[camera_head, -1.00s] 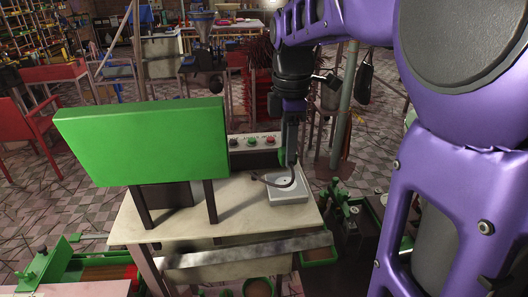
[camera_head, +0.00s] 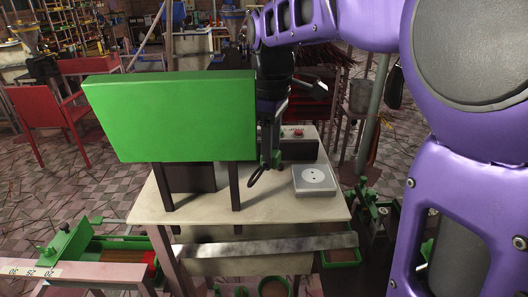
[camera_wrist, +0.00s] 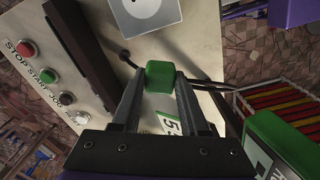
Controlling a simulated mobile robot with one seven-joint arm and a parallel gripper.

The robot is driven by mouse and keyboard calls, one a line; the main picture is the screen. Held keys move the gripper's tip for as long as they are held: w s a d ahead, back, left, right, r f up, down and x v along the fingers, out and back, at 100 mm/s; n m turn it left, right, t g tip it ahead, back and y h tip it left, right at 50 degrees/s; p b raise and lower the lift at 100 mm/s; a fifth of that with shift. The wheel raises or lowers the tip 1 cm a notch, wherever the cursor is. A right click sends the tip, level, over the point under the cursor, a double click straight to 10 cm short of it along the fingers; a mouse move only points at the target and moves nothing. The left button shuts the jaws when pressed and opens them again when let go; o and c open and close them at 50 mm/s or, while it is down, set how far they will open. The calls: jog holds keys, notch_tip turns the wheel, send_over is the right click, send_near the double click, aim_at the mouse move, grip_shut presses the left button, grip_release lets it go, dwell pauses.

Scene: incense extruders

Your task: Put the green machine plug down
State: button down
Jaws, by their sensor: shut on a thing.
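The green machine plug (camera_wrist: 163,77) is between the fingertips of my gripper (camera_wrist: 158,85) in the wrist view, with a dark cable running from it. In the head view my gripper (camera_head: 270,158) is above the cream tabletop, just right of the green panel, and the cable hangs in a loop below it. I cannot tell whether the plug touches the tabletop. The grey-white socket box (camera_head: 316,179) with a round face stands on the table to the right of my gripper. It also shows at the top of the wrist view (camera_wrist: 143,12), apart from the plug.
A large green panel (camera_head: 170,117) on dark legs stands on the cream table (camera_head: 270,209), left of my gripper. A control box with buttons (camera_head: 299,146) stands behind. Bare tabletop lies between panel and socket box. Green-framed trays (camera_head: 341,250) flank the table.

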aim_at(271, 184)
jog(key=shift+f+b, duration=0.35)
jog(key=shift+f, duration=1.65)
jog(key=shift+f, duration=0.15)
jog(key=shift+f, duration=0.35)
jog(key=shift+f+b, duration=0.15)
jog(key=shift+b, duration=0.15)
jog(key=shift+c, duration=2.1)
grip_release()
notch_tip(271, 184, up, 13)
jog(key=p, duration=0.3)
